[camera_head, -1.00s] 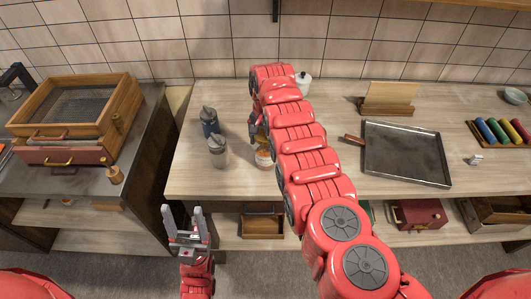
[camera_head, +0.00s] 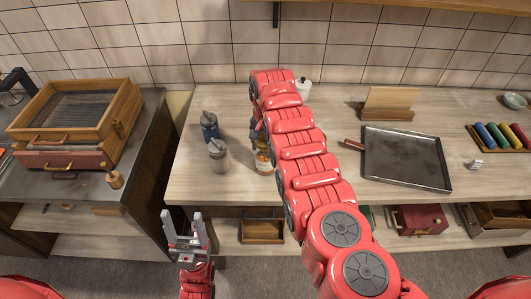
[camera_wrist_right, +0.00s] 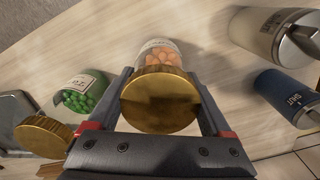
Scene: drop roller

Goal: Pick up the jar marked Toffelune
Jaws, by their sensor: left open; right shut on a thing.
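A glass jar of orange pieces with a gold lid (camera_wrist_right: 160,102) is between the fingers of my right gripper (camera_wrist_right: 160,80), which is shut on it. In the head view the jar (camera_head: 263,162) shows low on the worktop, partly hidden by my right arm. I cannot tell whether it still touches the wood. Its label is partly visible in the right wrist view, but I cannot read the name. A second jar, with green sweets (camera_wrist_right: 78,98) and a gold lid, stands to the left in that view. My left gripper (camera_head: 187,222) is open and empty, in front of the worktop.
A grey canister (camera_head: 217,155) and a blue canister (camera_head: 210,126) stand left of the held jar. A white lidded pot (camera_head: 304,88) is behind my right arm. A dark metal tray (camera_head: 408,157) and wooden stand (camera_head: 388,105) lie right. Bare wood lies at the worktop's left front.

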